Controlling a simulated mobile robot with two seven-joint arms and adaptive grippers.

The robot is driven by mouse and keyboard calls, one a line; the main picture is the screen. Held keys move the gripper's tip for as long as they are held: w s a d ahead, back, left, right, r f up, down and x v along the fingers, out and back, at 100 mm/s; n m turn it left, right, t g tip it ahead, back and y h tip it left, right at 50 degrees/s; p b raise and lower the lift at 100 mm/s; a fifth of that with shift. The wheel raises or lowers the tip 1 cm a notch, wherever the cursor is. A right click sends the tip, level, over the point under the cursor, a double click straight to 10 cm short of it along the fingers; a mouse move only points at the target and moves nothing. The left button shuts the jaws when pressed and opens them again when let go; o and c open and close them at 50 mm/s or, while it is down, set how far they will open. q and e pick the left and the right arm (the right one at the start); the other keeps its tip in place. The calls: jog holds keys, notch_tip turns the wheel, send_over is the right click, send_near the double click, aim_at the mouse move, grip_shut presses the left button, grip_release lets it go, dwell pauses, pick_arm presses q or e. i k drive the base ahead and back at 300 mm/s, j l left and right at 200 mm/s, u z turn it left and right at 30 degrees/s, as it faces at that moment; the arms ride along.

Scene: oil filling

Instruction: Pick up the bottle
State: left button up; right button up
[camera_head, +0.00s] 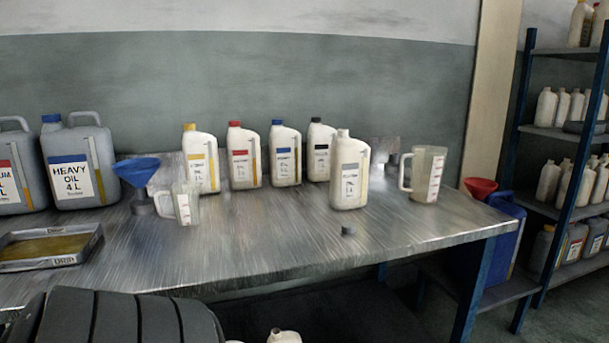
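Several white oil bottles stand upright on the metal workbench (270,240). Along the back are a yellow-capped bottle (201,160), a red-capped bottle (243,157), a blue-capped bottle (285,156) and a black-capped bottle (319,153). A bottle with a grey label (349,172) stands in front of them to the right, with no coloured cap on its neck. A small dark cap (348,230) lies on the bench in front of it. The frame does not show which bottle is meant. Neither of my grippers is in view.
Measuring jugs (427,175) (183,204), a blue funnel (136,172), grey cans (79,165) and a drip tray (50,259) stand on the bench. A dark ribbed shape (125,318) fills the lower left. The bench's front middle is clear.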

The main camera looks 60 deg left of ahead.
aim_at(349, 162)
jog(key=u, duration=1.6)
jog(key=l+u, duration=0.3)
jog(key=l, duration=0.75)
jog(key=l+u, duration=0.3)
jog(key=l, duration=0.7)
jog(key=k, duration=0.05)
